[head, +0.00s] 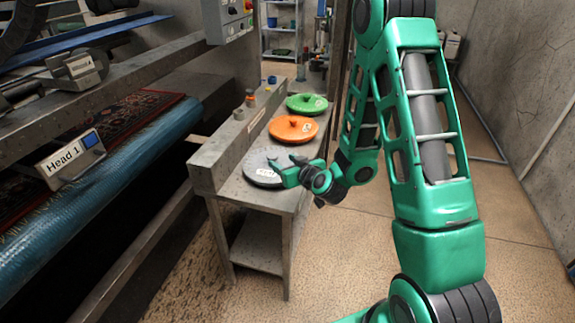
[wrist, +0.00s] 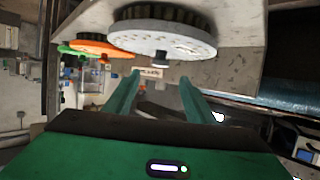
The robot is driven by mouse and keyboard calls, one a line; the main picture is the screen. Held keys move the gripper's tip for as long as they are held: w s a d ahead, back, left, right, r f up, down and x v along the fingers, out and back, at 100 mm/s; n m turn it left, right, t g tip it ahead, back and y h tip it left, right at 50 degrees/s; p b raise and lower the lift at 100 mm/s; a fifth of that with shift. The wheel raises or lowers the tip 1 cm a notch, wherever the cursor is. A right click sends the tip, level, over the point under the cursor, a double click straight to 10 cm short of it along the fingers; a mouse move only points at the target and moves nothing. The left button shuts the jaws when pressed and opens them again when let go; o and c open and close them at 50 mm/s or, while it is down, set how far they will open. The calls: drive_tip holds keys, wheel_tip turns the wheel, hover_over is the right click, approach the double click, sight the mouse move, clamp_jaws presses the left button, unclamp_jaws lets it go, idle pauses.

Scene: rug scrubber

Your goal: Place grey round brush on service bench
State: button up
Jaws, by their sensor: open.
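The grey round brush (head: 257,159) lies flat on the near end of the bench (head: 240,190) in the head view. In the wrist view, which looks upside down, the brush (wrist: 165,38) shows its pale disc, dark bristles against the bench top and a small knob (wrist: 162,59). My gripper (head: 284,164) is at the brush's right side, low over the disc. In the wrist view my gripper (wrist: 159,78) has its two green fingers apart with the knob in line between their tips. I cannot tell whether the fingers touch the brush.
An orange brush (head: 293,128) and a green brush (head: 307,103) lie farther along the bench. A raised ledge with small items runs along its left side. The machine with a rolled rug and a Head 1 sign (head: 72,160) stands left. Floor is clear to the right.

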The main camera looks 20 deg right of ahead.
drive_tip(key=shift+v, duration=0.9)
drive_tip(key=shift+r, duration=0.15)
drive_tip(key=s+d+r+m+g, duration=0.2)
drive_tip(key=s+d+r+g, duration=0.2)
drive_tip(key=s, duration=0.9)
drive_tip(key=s+d+r+m+g+h, duration=0.1)
drive_tip(key=s+d+r+m+g, duration=0.2)
drive_tip(key=s, duration=1)
drive_tip(key=s+d+r+m+g+h, duration=0.1)
drive_tip(key=s+d+r+m+g, duration=0.2)
drive_tip(key=s+d+r+g, duration=0.3)
drive_tip(key=s+d, duration=0.3)
drive_tip(key=s, duration=0.4)
drive_tip(key=shift+g, duration=0.4)
